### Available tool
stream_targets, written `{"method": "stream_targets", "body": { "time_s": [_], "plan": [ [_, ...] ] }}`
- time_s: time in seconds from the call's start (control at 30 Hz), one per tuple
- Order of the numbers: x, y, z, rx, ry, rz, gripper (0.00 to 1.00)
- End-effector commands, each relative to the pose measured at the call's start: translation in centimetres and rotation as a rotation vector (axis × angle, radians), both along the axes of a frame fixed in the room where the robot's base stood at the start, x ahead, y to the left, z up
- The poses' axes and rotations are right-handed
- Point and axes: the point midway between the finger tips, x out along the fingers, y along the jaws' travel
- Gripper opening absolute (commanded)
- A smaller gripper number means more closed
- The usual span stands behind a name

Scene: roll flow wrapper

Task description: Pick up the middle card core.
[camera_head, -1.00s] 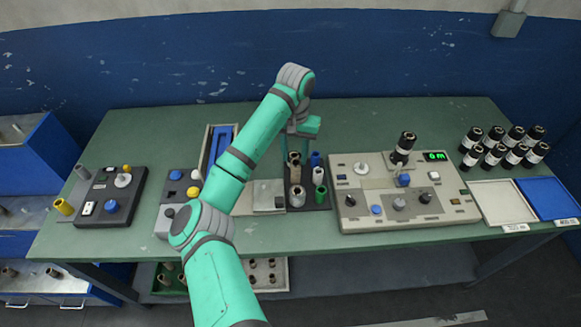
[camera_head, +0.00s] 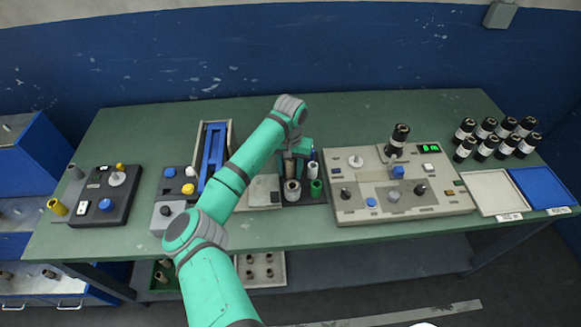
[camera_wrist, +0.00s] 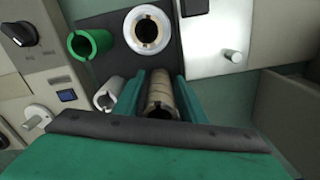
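A brown card core (camera_wrist: 161,90) stands between the two fingers of my gripper (camera_wrist: 163,95) in the wrist view. The fingers lie close along both sides of it. I cannot tell whether they press on it. A wide white-rimmed roll (camera_wrist: 147,31), a green sleeve (camera_wrist: 90,44) and a white sleeve (camera_wrist: 108,94) stand near the held space in the wrist view.
The grey control panel (camera_head: 435,198) with knobs and a black roll stands close to the right of the holder. A blue-lined tray (camera_head: 213,160) and a button box (camera_head: 168,214) are to the left. Several black rolls (camera_head: 490,143) stand at the far right.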

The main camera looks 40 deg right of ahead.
Motion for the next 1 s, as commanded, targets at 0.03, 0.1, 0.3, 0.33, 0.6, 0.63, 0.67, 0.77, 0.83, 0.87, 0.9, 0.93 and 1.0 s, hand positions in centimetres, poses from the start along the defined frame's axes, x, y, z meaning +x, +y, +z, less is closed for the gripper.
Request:
{"method": "stream_targets", "body": {
  "time_s": [0.03, 0.1, 0.3, 0.33, 0.6, 0.63, 0.67, 0.77, 0.83, 0.87, 0.9, 0.93, 1.0],
  "plan": [
    [0.0, 0.0, -0.1, 0.0, 0.0, 0.0, 0.37],
    [0.0, 0.0, -0.2, 0.0, 0.0, 0.0, 0.37],
    [0.0, 0.0, -0.2, -0.001, -0.001, 0.0, 0.21],
    [0.0, 0.0, -0.2, -0.001, -0.001, 0.0, 0.13],
    [0.0, 0.0, -0.1, -0.001, -0.001, 0.0, 0.06],
    [0.0, 0.0, -0.1, -0.001, -0.001, 0.0, 0.06],
    [0.0, 0.0, -0.1, -0.001, -0.001, 0.0, 0.06],
    [0.0, 0.0, 0.2, -0.001, -0.001, 0.0, 0.06],
    [0.0, -0.1, 0.6, -0.002, -0.001, -0.001, 0.06],
    [0.0, -0.1, 0.9, -0.002, -0.001, -0.001, 0.06],
    [0.0, -0.1, 1.3, -0.002, -0.002, -0.001, 0.06],
    [0.0, -0.1, 1.7, -0.002, -0.002, -0.001, 0.06],
    [0.0, -0.2, 2.9, -0.003, -0.003, -0.002, 0.06]
  ]
}}
